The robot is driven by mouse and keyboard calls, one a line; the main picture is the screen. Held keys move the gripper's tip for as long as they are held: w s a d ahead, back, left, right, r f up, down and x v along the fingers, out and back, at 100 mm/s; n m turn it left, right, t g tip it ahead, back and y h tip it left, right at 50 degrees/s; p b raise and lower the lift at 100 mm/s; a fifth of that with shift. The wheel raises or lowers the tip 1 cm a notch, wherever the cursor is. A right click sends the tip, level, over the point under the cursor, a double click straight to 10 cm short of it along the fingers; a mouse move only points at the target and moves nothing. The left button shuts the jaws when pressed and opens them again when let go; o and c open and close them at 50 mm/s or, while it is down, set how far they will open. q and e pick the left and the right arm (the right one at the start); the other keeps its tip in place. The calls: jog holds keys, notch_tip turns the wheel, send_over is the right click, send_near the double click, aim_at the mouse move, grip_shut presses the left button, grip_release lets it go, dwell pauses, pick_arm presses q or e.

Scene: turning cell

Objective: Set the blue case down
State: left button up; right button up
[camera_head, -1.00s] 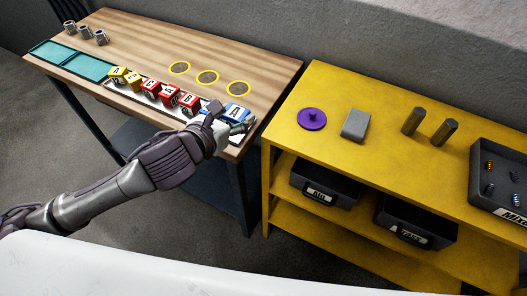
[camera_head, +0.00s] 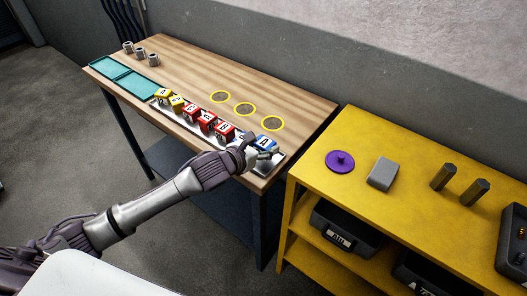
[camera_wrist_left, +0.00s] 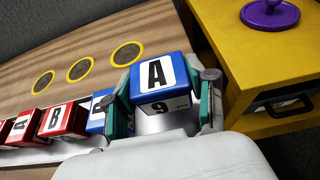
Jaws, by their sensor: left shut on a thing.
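My left gripper (camera_head: 262,150) is shut on a blue case (camera_head: 265,142) at the right end of a pale, narrow tray (camera_head: 281,158). In the left wrist view the blue case (camera_wrist_left: 158,78) sits between the two fingers, with a white label marked A on top and 9 on its side. I cannot tell whether its underside touches the tray. A second blue case (camera_wrist_left: 99,113) stands just left of it, partly hidden by a finger. My right gripper is not in view.
Red cases (camera_head: 207,118) and yellow cases (camera_head: 163,96) line the tray further left. Yellow rings (camera_head: 273,123) mark the wooden table behind it. A yellow bench (camera_head: 330,195) with a purple knob (camera_head: 340,161) stands at the right.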

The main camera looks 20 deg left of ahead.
pick_arm(q)
notch_tip(320, 180, down, 2)
jog(key=shift+s+f, duration=0.1)
jog(key=shift+f, duration=0.3)
jog(key=shift+f, duration=0.2)
jog(key=o, duration=1)
